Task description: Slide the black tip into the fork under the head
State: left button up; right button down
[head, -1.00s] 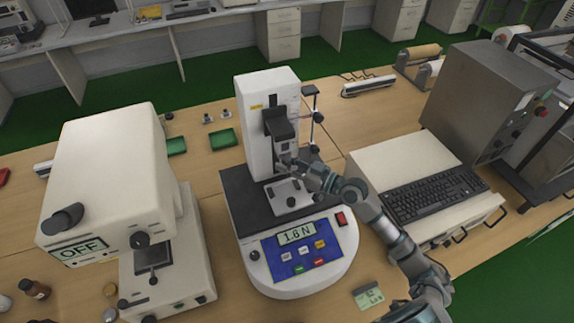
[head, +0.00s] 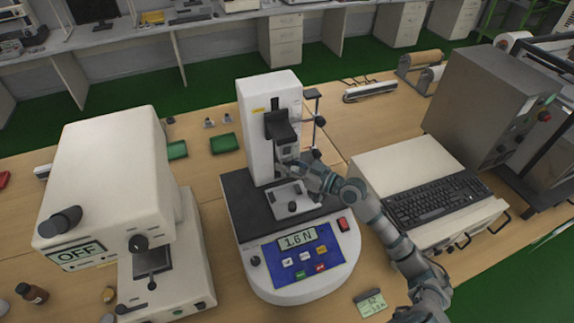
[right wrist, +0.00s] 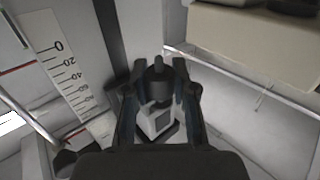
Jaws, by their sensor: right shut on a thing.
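In the head view the white test stand (head: 256,108) stands at the middle of the bench, with a black head (head: 281,128) on its column. My right gripper (head: 284,164) is just below this head, in front of the column. In the right wrist view its fingers (right wrist: 160,72) are shut on the black tip (right wrist: 158,92), a dark round piece with a narrow stem. A pale block with a dark square face (right wrist: 157,122) shows between the fingers. I cannot make out the fork, or whether the tip touches it. My left gripper is not in view.
The stand's plate (head: 291,201) lies below my gripper, and its display (head: 297,239) reads 1.6 N. A thin post (head: 316,120) rises right of the column. A cream machine (head: 104,178) stands left and a keyboard (head: 434,199) right. A scale (right wrist: 66,75) shows in the right wrist view.

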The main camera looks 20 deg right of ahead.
jog(key=shift+w, duration=0.1)
jog(key=shift+w+b, duration=0.55)
jog(key=shift+w, duration=0.25)
jog(key=shift+d, duration=0.1)
jog(key=c, duration=0.8)
grip_release()
jog(key=shift+c, duration=0.2)
jog(key=v, duration=1.2)
jog(key=shift+f, duration=0.1)
